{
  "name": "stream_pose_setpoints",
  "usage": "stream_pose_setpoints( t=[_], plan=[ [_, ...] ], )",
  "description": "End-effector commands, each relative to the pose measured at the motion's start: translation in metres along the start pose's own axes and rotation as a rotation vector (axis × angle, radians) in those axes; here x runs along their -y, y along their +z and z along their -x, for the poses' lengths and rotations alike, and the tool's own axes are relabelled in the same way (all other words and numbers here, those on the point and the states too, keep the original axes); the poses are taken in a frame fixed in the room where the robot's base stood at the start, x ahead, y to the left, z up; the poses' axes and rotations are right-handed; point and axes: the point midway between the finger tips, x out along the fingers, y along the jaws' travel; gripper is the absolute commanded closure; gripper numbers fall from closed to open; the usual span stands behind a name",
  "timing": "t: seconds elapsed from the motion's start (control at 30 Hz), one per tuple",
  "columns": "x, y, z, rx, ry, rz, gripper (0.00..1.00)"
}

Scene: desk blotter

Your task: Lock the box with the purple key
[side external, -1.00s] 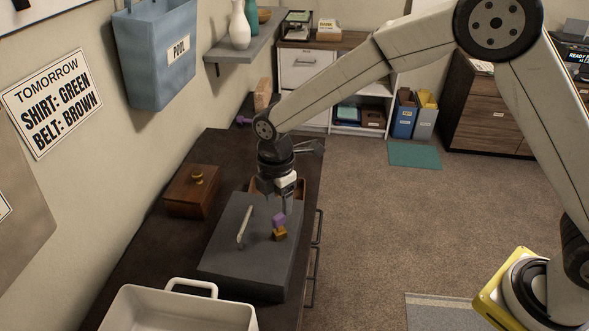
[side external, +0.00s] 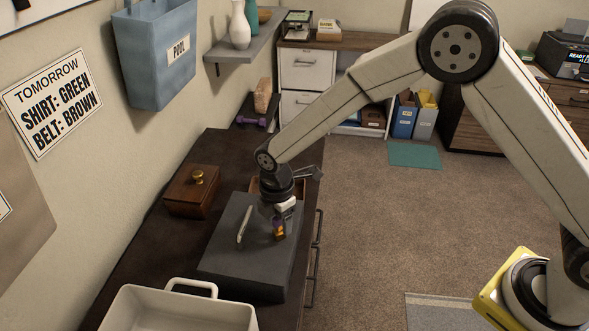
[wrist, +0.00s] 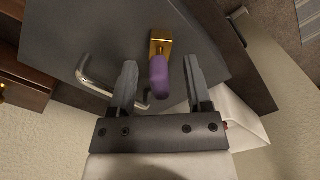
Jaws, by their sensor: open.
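The grey box (side external: 232,262) sits on the dark desk with a pale metal handle (side external: 244,225) on its top; the box also shows in the wrist view (wrist: 100,42). The purple key (wrist: 158,77) stands at the brass lock (wrist: 160,40) on the box's top. My gripper (wrist: 158,68) is open, with one finger on each side of the key's purple head and a visible gap on both sides. In the side view my gripper (side external: 279,226) is low over the lock and partly hides the key. How deep the key sits in the lock is hidden.
A wooden box with a gold knob (side external: 191,193) stands left of the grey box. A white bin (side external: 175,312) stands at the desk's near end. Purple dumbbell (side external: 251,121) lies at the far end.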

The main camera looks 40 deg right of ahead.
Motion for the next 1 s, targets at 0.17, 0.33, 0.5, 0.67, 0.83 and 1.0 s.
stream_pose_setpoints(
  t=[0.17, 0.33, 0.5, 0.67, 0.83, 1.0],
  plan=[
    [0.0, 0.0, -0.012, 0.0, 0.0, 0.0, 0.37],
    [0.0, 0.0, -0.015, 0.0, 0.001, 0.0, 0.37],
    [0.0, 0.0, -0.015, 0.0, 0.001, 0.0, 0.37],
    [0.0, 0.0, -0.015, 0.0, 0.0, 0.0, 0.81],
    [0.0, 0.0, -0.015, 0.0, 0.001, 0.0, 1.0],
    [0.0, 0.0, -0.015, 0.0, 0.002, 0.02, 1.0]
  ],
)
